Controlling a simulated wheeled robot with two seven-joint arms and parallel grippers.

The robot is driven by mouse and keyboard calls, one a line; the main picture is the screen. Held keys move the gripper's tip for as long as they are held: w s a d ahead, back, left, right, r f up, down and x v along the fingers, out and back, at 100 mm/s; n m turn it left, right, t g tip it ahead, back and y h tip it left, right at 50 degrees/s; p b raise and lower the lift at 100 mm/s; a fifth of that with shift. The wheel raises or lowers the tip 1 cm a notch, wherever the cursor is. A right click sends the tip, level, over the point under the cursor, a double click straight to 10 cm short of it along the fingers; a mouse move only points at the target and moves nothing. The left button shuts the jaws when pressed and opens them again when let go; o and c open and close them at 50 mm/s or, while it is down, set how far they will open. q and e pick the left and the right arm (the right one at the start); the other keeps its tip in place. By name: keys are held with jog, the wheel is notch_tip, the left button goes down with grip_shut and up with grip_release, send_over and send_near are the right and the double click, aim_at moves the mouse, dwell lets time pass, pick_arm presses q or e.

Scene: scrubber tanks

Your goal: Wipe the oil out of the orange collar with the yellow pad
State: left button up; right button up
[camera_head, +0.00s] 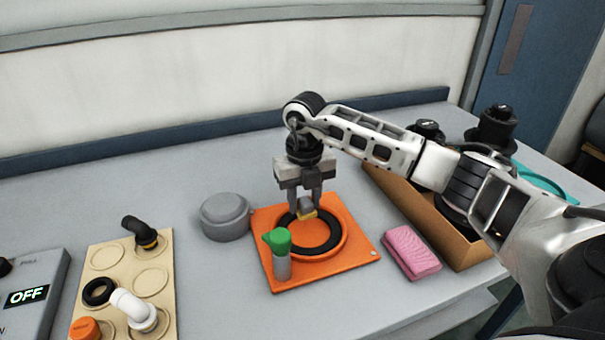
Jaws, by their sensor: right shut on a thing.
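The orange collar (337,260) is a square orange plate with a round raised ring, lying on the grey table. A dark ring-shaped area (325,240) shows inside its round part; I cannot tell how much of it is oil. My right gripper (306,207) points down over the back of the collar and is shut on the yellow pad (306,213). The pad is small and mostly hidden by the fingers; it is at the dark ring, but I cannot tell whether it touches. My left gripper is not in view.
A green-capped bottle (277,250) stands at the collar's front left. A grey round lid (226,215) lies left, a pink sponge (411,252) right. A brown box (440,225) stands beyond the sponge. A beige tray (110,255) of fittings and a box reading OFF (30,290) are at far left.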

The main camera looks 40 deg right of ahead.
jog(key=shift+r+p, duration=1.35)
jog(key=shift+r, duration=0.8)
